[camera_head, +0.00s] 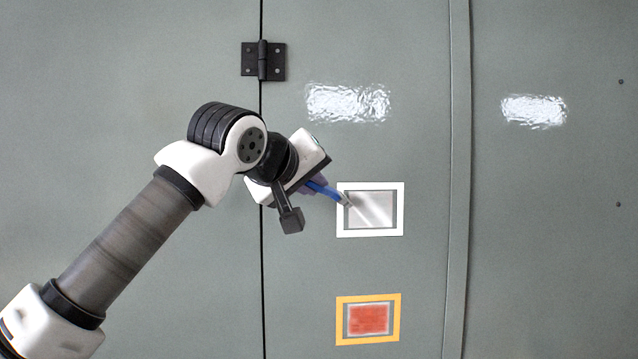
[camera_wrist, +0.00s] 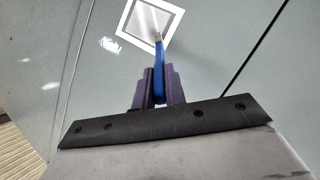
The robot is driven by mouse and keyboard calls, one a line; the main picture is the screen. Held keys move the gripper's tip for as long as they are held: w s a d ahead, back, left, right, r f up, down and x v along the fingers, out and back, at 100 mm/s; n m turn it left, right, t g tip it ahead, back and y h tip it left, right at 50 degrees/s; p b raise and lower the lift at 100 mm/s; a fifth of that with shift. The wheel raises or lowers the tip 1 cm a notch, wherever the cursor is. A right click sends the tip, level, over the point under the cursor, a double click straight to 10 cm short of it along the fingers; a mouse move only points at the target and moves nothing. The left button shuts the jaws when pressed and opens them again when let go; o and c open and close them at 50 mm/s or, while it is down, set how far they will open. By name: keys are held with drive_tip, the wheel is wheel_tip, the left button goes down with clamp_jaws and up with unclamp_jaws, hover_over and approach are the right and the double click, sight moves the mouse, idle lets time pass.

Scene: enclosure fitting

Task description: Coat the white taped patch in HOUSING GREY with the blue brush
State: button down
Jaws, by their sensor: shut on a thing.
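The white taped patch (camera_head: 371,218) is a white square frame on the grey-green door, with a lighter grey, partly whitish streaked area inside. It also shows at the top of the wrist view (camera_wrist: 130,30). The blue brush (camera_head: 325,190) is in my gripper, and its tip lies at the left inner edge of the patch. In the wrist view the blue brush (camera_wrist: 159,68) points up at the frame, its tip over the lower right part. My gripper (camera_wrist: 158,88) is shut on its handle with purple fingers. Whether the bristles touch the surface is hard to tell.
A yellow taped patch (camera_head: 368,341) with a red-orange fill is below the white one. A black hinge (camera_head: 263,61) sits on the door seam above my arm. Glossy reflections show on the panels. The door right of the white patch is clear up to a vertical ridge (camera_head: 459,180).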

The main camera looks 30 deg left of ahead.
drive_tip(key=shift+s, duration=0.1)
drive_tip(key=shift+s+d+f, duration=0.1)
drive_tip(key=shift+s+d, duration=0.05)
drive_tip(key=shift+s, duration=0.05)
drive_tip(key=s+d+b, duration=0.2)
drive_tip(key=s, duration=0.1)
drive_tip(key=shift+s+d, duration=0.2)
drive_tip(key=shift+s, duration=0.05)
drive_tip(key=shift+s+d, duration=0.3)
drive_tip(key=shift+s, duration=0.1)
drive_tip(key=shift+s+d+b, duration=0.2)
drive_tip(key=shift+s+d, duration=0.25)
drive_tip(key=shift+s, duration=0.2)
drive_tip(key=shift+s+d+b, duration=0.2)
drive_tip(key=shift+s+d, duration=0.2)
drive_tip(key=shift+s, duration=0.2)
